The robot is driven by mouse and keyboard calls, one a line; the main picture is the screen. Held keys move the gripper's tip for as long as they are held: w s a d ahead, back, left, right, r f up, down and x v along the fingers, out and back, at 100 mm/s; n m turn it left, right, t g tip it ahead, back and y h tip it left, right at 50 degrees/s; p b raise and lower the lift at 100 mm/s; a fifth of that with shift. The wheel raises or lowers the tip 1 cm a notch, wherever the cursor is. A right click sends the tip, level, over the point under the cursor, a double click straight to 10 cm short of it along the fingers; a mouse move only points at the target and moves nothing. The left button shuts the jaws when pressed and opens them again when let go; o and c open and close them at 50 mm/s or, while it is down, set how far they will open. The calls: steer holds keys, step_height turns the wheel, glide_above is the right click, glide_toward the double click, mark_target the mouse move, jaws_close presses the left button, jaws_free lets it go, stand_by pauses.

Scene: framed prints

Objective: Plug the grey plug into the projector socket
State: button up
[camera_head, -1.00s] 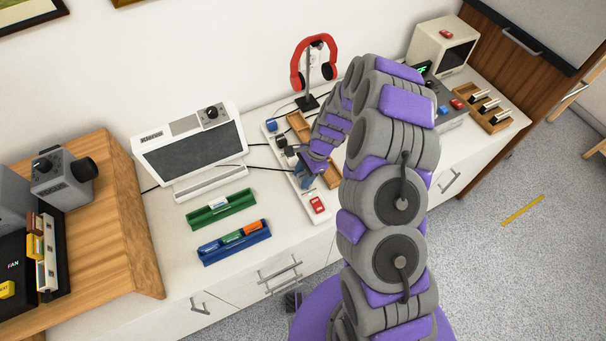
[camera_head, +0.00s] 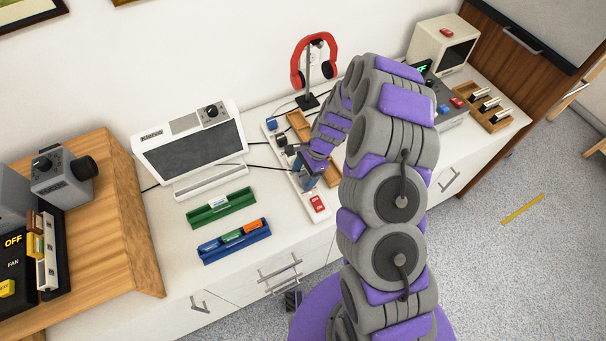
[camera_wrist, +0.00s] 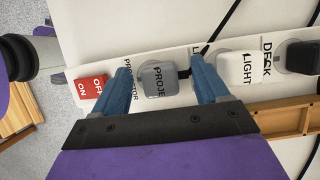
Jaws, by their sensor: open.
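The grey plug (camera_wrist: 159,80), lettered "PROJE…", stands at the power strip (camera_wrist: 75,62) beside the printed "PROJECTOR" label, in the wrist view. The socket under it is covered by the plug, and I cannot tell how deeply it sits. My gripper (camera_wrist: 160,66) is open, with one blue finger on each side of the plug. Gaps show between the fingers and the plug. In the head view my gripper (camera_head: 308,178) is low over the front part of the strip (camera_head: 301,197) and hides the plug there.
A red switch (camera_wrist: 90,87) is at the other end. A wooden tray (camera_wrist: 285,118) borders the strip.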

steer(key=p+v, duration=0.2)
steer(key=v, duration=1.5)
steer(key=shift+p, duration=0.35)
steer(key=s+r+n+h, duration=0.2)
steer(key=s+r+n, duration=0.6)
steer(key=s+r, duration=0.8)
steer(key=s+d+r+n+h, duration=0.1)
steer(key=s+d+n, duration=0.1)
steer(key=s, duration=0.8)
steer(key=s+d+r+n+h, duration=0.1)
steer(key=s+r+n, duration=0.1)
steer(key=s, duration=0.7)
steer(key=shift+s+d+n, duration=0.35)
steer(key=shift+n, duration=0.45)
